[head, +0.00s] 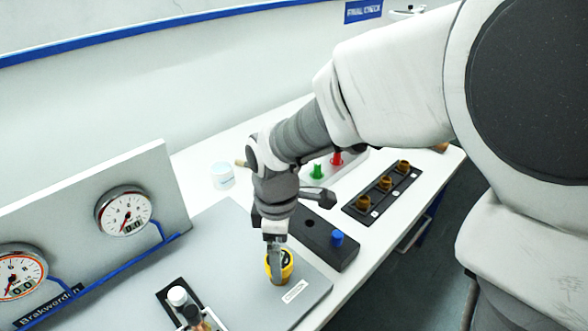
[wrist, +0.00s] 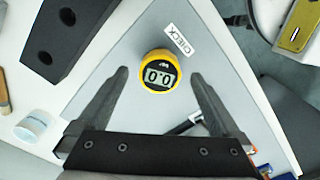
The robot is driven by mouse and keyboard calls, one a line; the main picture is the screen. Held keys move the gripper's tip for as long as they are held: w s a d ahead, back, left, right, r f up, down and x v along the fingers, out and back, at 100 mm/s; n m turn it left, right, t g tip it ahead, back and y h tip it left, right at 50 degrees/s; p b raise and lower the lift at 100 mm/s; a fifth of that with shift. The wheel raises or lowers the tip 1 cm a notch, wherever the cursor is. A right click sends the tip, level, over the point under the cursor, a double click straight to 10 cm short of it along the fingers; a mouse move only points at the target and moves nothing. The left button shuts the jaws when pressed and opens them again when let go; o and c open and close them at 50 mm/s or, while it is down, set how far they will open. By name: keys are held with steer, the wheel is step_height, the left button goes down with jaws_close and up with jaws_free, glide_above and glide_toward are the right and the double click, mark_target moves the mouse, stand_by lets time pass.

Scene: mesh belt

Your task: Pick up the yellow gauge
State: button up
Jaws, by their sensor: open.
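The yellow gauge (head: 287,262) stands on the grey panel (head: 235,285) near its right end, beside a white label (head: 294,291). In the wrist view the round yellow gauge (wrist: 158,72) shows its face with a display reading 0.0, next to the CHECK label (wrist: 180,40). My gripper (head: 277,262) is right at the gauge in the head view and hides part of it. In the wrist view my gripper (wrist: 150,82) is open, with one finger on each side of the gauge and visible gaps between.
A black strip with brown cups (head: 386,183), a white jar (head: 223,176) and a black holder with a white-topped part (head: 178,296) are nearby. An upright board with dial gauges (head: 125,212) stands at left.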

steer(key=shift+f, duration=1.45)
jaws_close()
steer(key=shift+r, duration=0.15)
